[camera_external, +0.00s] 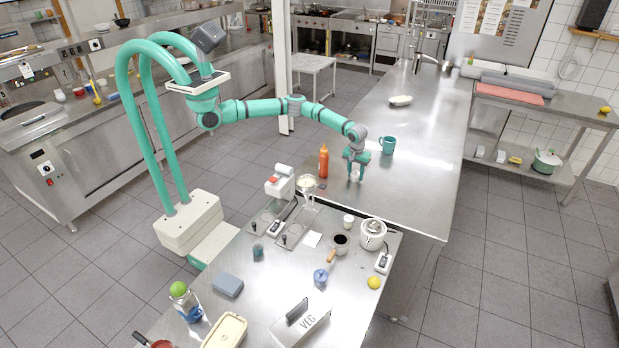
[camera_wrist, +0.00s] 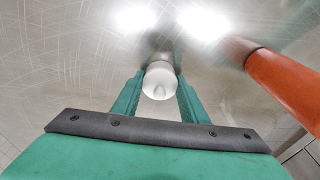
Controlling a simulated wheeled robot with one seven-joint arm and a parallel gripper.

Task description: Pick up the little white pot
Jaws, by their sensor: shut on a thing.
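The little white pot (camera_external: 354,177) is between the fingers of my gripper (camera_external: 356,163), at the left edge of the long steel counter. In the wrist view, the pot's round white top (camera_wrist: 160,80) sits between my two teal fingers (camera_wrist: 159,92), which are shut on its sides. The fingers hide part of the pot. I cannot tell whether its base touches the counter or is slightly raised.
An orange bottle (camera_external: 323,161) stands close on the left; it shows at the right in the wrist view (camera_wrist: 285,82). A teal mug (camera_external: 388,145) stands to the right. A cluttered worktop (camera_external: 255,310) lies in front.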

